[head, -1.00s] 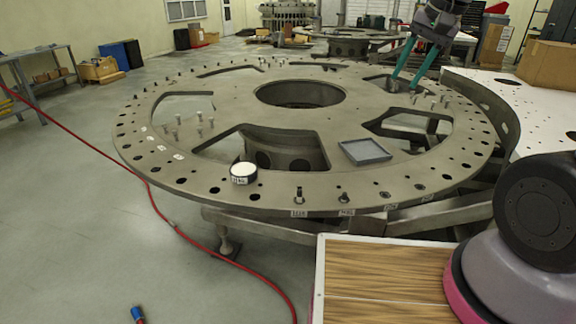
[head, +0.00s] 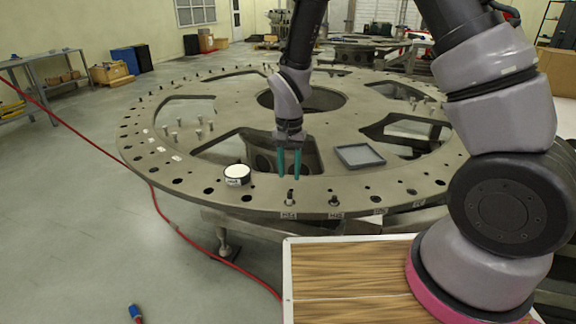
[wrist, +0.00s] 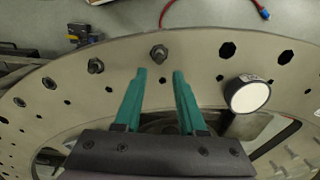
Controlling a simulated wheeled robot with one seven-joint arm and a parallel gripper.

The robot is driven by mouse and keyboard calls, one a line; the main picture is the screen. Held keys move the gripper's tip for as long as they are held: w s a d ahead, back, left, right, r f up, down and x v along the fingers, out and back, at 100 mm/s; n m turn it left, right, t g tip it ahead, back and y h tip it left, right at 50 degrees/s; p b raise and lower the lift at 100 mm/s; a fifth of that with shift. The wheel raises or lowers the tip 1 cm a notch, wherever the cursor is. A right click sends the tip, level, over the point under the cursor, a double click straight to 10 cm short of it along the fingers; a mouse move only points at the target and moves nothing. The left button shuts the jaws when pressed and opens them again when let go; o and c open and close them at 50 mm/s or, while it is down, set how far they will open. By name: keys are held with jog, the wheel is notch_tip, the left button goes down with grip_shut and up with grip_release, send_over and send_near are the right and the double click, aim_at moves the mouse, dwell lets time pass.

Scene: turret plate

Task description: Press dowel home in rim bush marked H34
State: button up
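The big grey turret plate (head: 225,194) has a rim full of holes and small tags. A dark dowel (head: 290,197) stands up from the near rim above a tag (head: 289,215) too small to read; it also shows in the wrist view (wrist: 158,53). A second dark, shorter-looking peg (head: 334,201) stands to its right, and in the wrist view (wrist: 96,66) to its left. I cannot tell which bush is H34. My gripper (head: 289,178) points down, open and empty; in the wrist view its teal fingertips (wrist: 160,75) are apart, just inboard of the first dowel.
A white-topped round item (head: 237,174) sits on the plate left of my gripper, and a shallow grey tray (head: 358,156) to its right. Several pins stand on the plate at the left (head: 190,129). A red hose (head: 95,149) lies on the floor.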

aim_at(290, 192)
jog(key=shift+d+f, duration=0.1)
jog(key=shift+f, duration=3.2)
grip_shut()
